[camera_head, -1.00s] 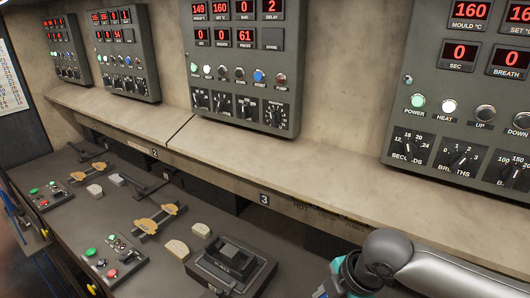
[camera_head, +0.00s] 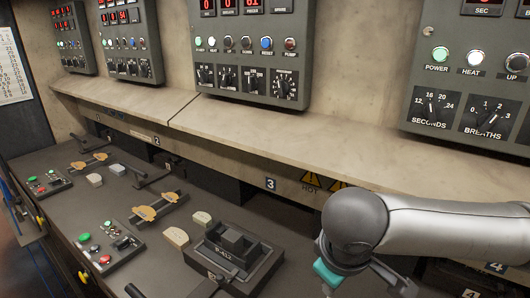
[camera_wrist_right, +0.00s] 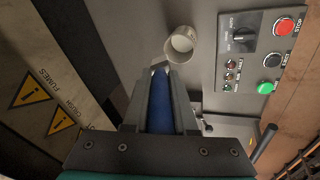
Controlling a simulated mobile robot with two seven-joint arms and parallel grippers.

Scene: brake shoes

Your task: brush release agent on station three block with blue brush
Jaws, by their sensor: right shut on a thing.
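The dark block of station three (camera_head: 232,243) stands on the bench below the "3" label in the head view. My right arm reaches in from the right, and its gripper is hidden below the wrist at the bottom edge in that view. In the right wrist view my right gripper (camera_wrist_right: 160,75) is shut on the blue brush (camera_wrist_right: 161,112), whose blue part lies between the fingers. The brush tip is hard to make out. A small pale cup (camera_wrist_right: 181,44) shows just beyond the fingertips, apparently with whitish contents. My left gripper is in neither view.
Two pale pads (camera_head: 176,237) lie left of the block. A button box (camera_head: 110,247) and brass-coloured pieces (camera_head: 157,208) are farther left. A ledge (camera_head: 260,150) with hot-warning signs runs behind the bench. The right wrist view shows a control panel (camera_wrist_right: 262,48) beside the cup.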

